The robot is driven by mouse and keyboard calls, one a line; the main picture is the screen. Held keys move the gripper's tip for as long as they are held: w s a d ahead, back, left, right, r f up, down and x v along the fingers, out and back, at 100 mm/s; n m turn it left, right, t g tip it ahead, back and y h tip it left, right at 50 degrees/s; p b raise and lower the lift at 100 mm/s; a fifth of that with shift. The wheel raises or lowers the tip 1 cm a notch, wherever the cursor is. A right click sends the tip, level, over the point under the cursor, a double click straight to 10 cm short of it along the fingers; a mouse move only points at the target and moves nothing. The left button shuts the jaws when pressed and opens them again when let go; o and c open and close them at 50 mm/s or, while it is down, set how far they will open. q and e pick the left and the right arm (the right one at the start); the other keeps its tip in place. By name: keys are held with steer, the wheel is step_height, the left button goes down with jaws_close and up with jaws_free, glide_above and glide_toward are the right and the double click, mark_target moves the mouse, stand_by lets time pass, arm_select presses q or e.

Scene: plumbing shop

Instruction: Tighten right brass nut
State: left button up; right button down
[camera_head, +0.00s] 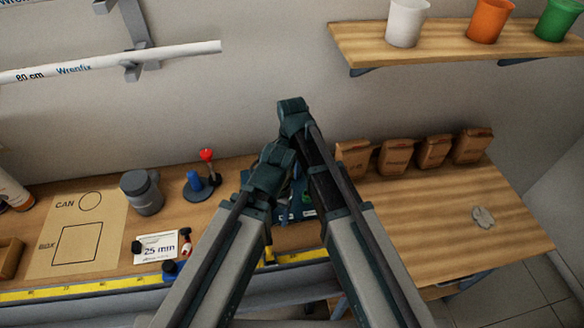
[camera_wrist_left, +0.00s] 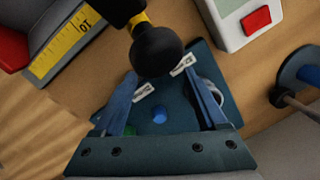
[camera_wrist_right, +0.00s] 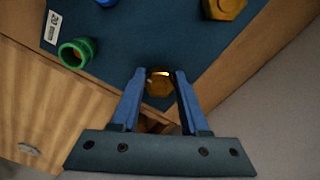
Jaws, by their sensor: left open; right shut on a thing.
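My right gripper (camera_wrist_right: 159,76) is shut on a brass nut (camera_wrist_right: 158,84) at the edge of the dark blue mat (camera_wrist_right: 135,35) in the right wrist view. A second brass piece (camera_wrist_right: 222,8) shows at the top right there. My left gripper (camera_wrist_left: 160,85) is open above the mat (camera_wrist_left: 175,130), with a blue peg (camera_wrist_left: 160,115) visible between its fingers. A black ball-ended part (camera_wrist_left: 157,50) with a yellow band hangs in front of its fingertips. In the head view my arms cross over the mat (camera_head: 304,212) and hide both jaws and the nuts.
A green ring (camera_wrist_right: 76,52) sits beside a "20 mm" label. A white device (camera_wrist_left: 238,20) with a red button lies near the left gripper. Paper bags (camera_head: 397,157) line the back. A grey jar (camera_head: 142,192) and red-knobbed stand (camera_head: 206,170) are left; the bench's right side is mostly clear.

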steer(key=shift+c, duration=2.1)
jaws_free()
arm_select(q)
steer(key=shift+r, duration=0.1)
arm_select(e)
steer(key=shift+r, duration=0.15)
arm_select(q)
step_height(320, 180, up, 14)
steer(key=p, duration=1.3)
steer(key=shift+p, duration=0.4)
arm_select(e)
step_height(320, 180, up, 14)
steer(key=shift+f, duration=0.2)
arm_select(q)
steer(key=shift+s+f, duration=0.1)
steer(key=shift+f, duration=0.15)
arm_select(e)
steer(key=shift+s+f, duration=0.1)
